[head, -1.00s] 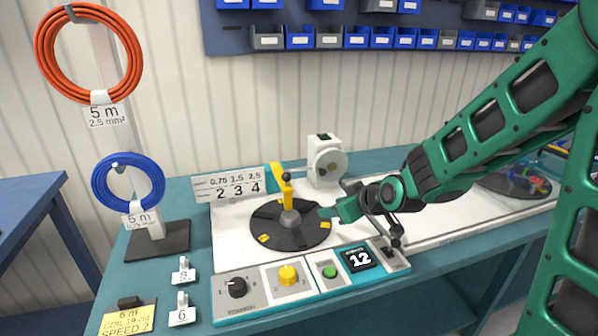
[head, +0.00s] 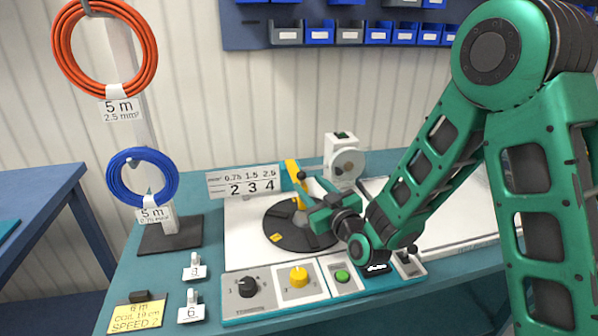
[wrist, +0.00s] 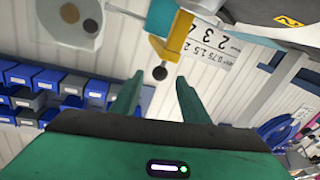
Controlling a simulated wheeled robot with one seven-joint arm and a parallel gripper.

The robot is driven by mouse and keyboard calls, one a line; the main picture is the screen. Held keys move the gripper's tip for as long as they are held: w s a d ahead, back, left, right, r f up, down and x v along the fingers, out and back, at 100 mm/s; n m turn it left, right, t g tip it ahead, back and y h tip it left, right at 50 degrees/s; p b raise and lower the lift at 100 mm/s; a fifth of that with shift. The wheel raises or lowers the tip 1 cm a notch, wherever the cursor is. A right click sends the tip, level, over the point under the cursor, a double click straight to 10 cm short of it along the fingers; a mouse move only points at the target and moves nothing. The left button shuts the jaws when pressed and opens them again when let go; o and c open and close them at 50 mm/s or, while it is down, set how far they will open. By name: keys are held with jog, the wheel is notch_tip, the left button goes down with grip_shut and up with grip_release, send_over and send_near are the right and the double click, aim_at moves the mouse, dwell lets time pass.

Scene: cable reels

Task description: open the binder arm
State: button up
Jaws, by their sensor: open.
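The yellow binder arm (head: 292,171) stands over the black round plate (head: 284,228) of the coiling machine, with a black ball knob at its end. In the wrist view the yellow arm (wrist: 173,38) comes down from the top, and its black knob (wrist: 160,73) lies just beyond and between my fingertips. My gripper (head: 312,190) is open and empty beside the binder arm, at its right in the head view. Both fingers of my gripper (wrist: 156,88) show apart in the wrist view. My gripper and forearm hide part of the plate.
A white device with a round disc (head: 346,160) stands behind the plate. A number sign (head: 243,181) stands behind left. The control panel (head: 275,309) with knobs and a green button lies in front. Orange (head: 62,45) and blue (head: 114,178) cable coils hang at the left.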

send_near(296, 169)
jog(key=shift+w+a+r, duration=0.5)
jog(key=shift+w+a, duration=0.05)
jog(key=shift+a, duration=0.2)
jog(key=shift+w+a+r, duration=0.45)
jog(key=shift+w+a, duration=0.1)
jog(key=shift+a, duration=0.15)
jog(key=shift+w+a+r, duration=0.5)
jog(key=shift+a, duration=0.25)
grip_shut()
